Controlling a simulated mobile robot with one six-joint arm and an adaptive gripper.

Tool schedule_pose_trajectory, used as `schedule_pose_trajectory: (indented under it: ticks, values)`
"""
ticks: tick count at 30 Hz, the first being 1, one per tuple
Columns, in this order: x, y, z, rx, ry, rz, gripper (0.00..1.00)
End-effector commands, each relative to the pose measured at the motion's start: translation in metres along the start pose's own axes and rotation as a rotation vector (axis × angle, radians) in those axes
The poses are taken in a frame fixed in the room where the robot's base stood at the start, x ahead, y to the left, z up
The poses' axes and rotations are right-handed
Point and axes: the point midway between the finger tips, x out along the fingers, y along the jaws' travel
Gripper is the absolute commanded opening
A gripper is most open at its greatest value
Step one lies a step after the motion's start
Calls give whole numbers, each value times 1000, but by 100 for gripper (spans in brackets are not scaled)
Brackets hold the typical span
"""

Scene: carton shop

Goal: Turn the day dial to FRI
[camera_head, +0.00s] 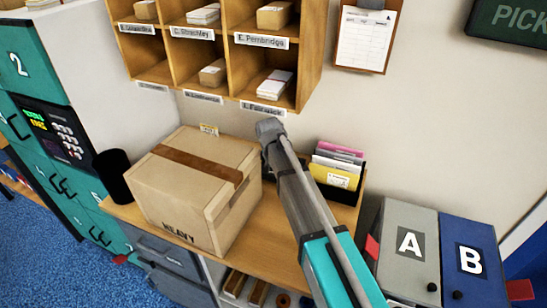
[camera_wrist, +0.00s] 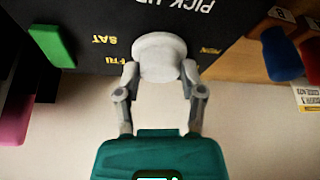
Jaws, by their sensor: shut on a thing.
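The day dial is a round pale knob (camera_wrist: 160,60) on a dark board (camera_wrist: 90,25) in the wrist view. The board appears upside down there, with yellow day labels around the knob; SAT and FRI are at its left and another label is at its right. My gripper (camera_wrist: 160,85) is shut on the knob, one grey finger on each side. The knob's pointer is not visible, so I cannot tell which day it marks.
In the head view, my arm passes over a bench (camera_head: 265,250) with a carton (camera_head: 180,195) marked HEAVY and a file holder (camera_head: 340,175). Pigeonholes (camera_head: 225,50) hang above. Bins A (camera_head: 395,265) and B (camera_head: 470,285) stand at the right.

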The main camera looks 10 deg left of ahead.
Motion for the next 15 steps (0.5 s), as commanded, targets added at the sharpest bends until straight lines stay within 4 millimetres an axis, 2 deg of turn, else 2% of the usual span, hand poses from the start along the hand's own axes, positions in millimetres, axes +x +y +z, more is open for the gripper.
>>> schedule_pose_trajectory:
  ticks: [9, 10, 15]
  values:
    - [0, 0, 1, 8, -1, 3, 4]
    - [0, 0, 1, 8, -1, 3, 54]
    - [0, 0, 1, 8, 0, 3, 85]
